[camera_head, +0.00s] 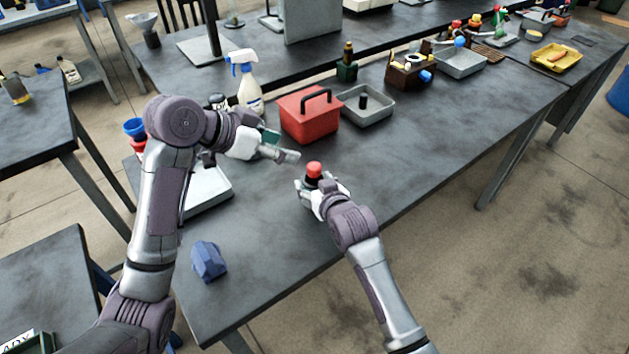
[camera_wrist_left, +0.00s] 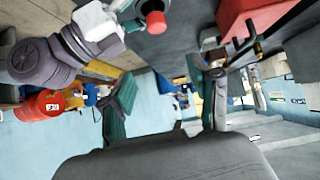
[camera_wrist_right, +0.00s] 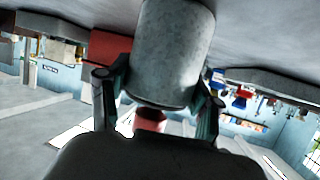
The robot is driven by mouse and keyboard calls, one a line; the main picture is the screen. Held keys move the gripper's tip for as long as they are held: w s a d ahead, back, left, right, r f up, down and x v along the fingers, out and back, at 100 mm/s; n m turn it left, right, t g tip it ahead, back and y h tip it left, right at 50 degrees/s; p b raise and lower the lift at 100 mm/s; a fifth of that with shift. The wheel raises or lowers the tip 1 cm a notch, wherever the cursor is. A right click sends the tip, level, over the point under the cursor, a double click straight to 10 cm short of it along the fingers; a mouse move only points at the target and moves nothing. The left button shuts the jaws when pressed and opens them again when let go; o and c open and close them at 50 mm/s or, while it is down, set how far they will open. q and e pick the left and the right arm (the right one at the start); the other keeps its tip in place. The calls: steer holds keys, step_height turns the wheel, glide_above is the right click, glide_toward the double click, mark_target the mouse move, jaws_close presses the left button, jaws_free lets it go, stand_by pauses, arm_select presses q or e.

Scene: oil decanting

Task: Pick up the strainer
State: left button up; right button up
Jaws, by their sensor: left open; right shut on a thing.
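I cannot make out a strainer for certain. A blue funnel-like cup (camera_head: 134,126) stands over a red object at the left table edge, partly behind my left arm. My left gripper (camera_head: 284,146) is open and empty above the table, in front of the red toolbox; its spread fingers show in the left wrist view (camera_wrist_left: 165,78). My right gripper (camera_head: 318,186) is shut on a grey cylinder with a red cap (camera_head: 314,169), near the table's front edge. In the right wrist view the cylinder's grey body (camera_wrist_right: 172,50) sits between the fingers.
A red toolbox (camera_head: 300,122), a grey tray (camera_head: 376,113) and a spray bottle (camera_head: 250,97) stand behind my grippers. A pale tray (camera_head: 210,190) is partly behind my left arm. A blue faceted block (camera_head: 208,261) lies at the near left. The table right of my right gripper is clear.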

mark_target(314, 165)
arm_select(q)
steer(key=w+d+m+g+y, duration=0.3)
steer(key=w+d+g+y, duration=0.15)
steer(key=d, duration=0.45)
arm_select(e)
steer(key=shift+d, duration=0.1)
arm_select(q)
steer(key=f+y, duration=0.1)
steer(key=f, duration=0.2)
steer(key=a+f+g+y, duration=0.1)
steer(key=f, duration=0.3)
steer(key=a+f+n+y, duration=0.1)
steer(key=f, duration=0.2)
steer(key=shift+w+a+f+y, duration=0.2)
steer(key=shift+w+f+y, duration=0.1)
steer(key=shift+f+y, duration=0.05)
jaws_close()
step_height(314, 165, up, 10)
arm_select(e)
steer(key=o, duration=1.5)
